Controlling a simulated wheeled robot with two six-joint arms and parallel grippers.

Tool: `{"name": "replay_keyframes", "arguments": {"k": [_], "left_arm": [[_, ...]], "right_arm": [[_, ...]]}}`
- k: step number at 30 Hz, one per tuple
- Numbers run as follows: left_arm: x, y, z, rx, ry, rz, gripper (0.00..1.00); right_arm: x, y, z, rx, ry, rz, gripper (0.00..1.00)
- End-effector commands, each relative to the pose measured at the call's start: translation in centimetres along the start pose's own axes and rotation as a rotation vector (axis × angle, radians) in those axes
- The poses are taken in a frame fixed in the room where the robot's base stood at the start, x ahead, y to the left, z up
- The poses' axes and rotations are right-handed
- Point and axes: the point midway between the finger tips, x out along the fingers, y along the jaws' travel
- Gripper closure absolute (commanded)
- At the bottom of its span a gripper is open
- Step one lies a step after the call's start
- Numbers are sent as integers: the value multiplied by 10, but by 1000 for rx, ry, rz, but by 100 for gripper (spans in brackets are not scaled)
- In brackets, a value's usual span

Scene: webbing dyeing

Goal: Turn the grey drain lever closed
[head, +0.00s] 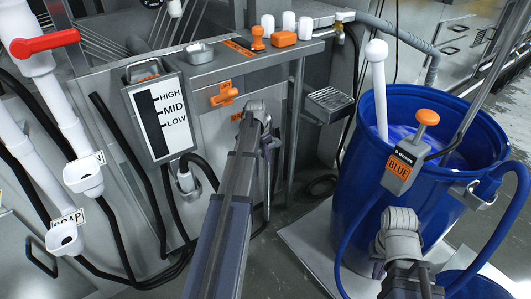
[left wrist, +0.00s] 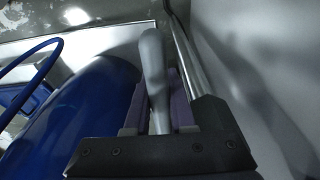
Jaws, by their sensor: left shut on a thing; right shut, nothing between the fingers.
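The grey drain lever (left wrist: 154,75) stands between the fingers of my left gripper (left wrist: 158,110) in the left wrist view, and the gripper is shut on it. In the head view my left gripper (head: 270,142) points down in front of the grey machine panel, partly hidden by its own wrist. A grey bar shows below it there, but I cannot tell whether it is the lever. My right gripper (head: 379,266) is low in front of the blue barrel, mostly hidden by its wrist; it is shut with nothing in it.
The blue barrel (head: 345,195) with a white rod (head: 377,85) and an orange-knobbed BLUE box (head: 402,167) stands at right. A small grated shelf (head: 330,99) juts out between.

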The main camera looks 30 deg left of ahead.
Motion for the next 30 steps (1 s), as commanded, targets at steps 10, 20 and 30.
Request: {"name": "replay_keyframes", "arguments": {"k": [10, 20, 30], "left_arm": [[-1, 0, 0, 1, -21, 1, 100], [-2, 0, 0, 1, -20, 1, 63], [-2, 0, 0, 1, -19, 1, 48]], "right_arm": [[-2, 0, 0, 0, 0, -1, 100], [-2, 0, 0, 0, 0, -1, 100], [-2, 0, 0, 0, 0, -1, 100]]}}
